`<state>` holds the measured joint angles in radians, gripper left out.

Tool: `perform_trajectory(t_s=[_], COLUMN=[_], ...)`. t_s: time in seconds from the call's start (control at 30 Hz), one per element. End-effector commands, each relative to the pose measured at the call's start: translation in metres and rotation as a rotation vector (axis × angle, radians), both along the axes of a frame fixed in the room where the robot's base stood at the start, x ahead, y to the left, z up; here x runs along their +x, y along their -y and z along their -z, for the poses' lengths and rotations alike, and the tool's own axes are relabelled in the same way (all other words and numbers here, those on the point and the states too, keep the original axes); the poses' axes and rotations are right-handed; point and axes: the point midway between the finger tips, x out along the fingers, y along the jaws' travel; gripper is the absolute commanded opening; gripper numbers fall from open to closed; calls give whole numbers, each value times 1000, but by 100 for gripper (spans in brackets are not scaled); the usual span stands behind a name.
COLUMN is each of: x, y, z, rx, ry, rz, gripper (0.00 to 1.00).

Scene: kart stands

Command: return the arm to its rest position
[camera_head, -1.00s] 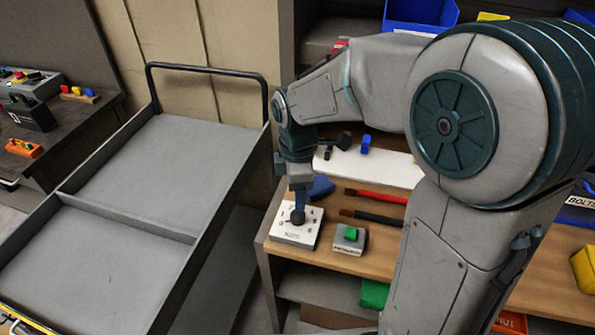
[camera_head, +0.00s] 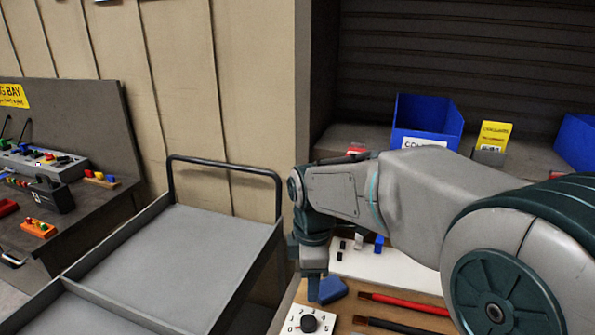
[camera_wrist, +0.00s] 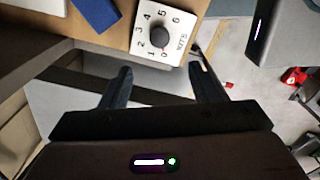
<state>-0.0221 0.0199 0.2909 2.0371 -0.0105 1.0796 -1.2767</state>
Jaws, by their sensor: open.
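My gripper (camera_wrist: 160,88) is open and empty in the wrist view, with its two dark fingers spread apart. Beyond the fingertips is a white dial plate with a dark round knob (camera_wrist: 159,38); the fingers are clear of it. In the head view the knob (camera_head: 309,323) shows at the bottom edge, on the wooden bench. My arm (camera_head: 420,195) reaches in from the right, bent down at the wrist. The wrist hangs above the bench, near a blue block (camera_head: 331,290). The fingertips are hard to make out in the head view.
A grey cart (camera_head: 185,262) with a black handle stands left of the bench. A red screwdriver-like tool (camera_head: 405,304) and a white board (camera_head: 395,268) lie on the bench. A blue bin (camera_head: 428,120) is at the back. A dark workbench (camera_head: 75,225) with controls stands far left.

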Motion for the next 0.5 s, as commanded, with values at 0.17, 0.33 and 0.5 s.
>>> perform_trajectory(t_s=[0.17,0.33,0.5], x=[-23,-58,-93], y=[28,63,91], z=[-9,-14,-12], rx=[-3,32,105], ry=[58,130,181], rz=[298,731,1145], gripper=[56,56,56])
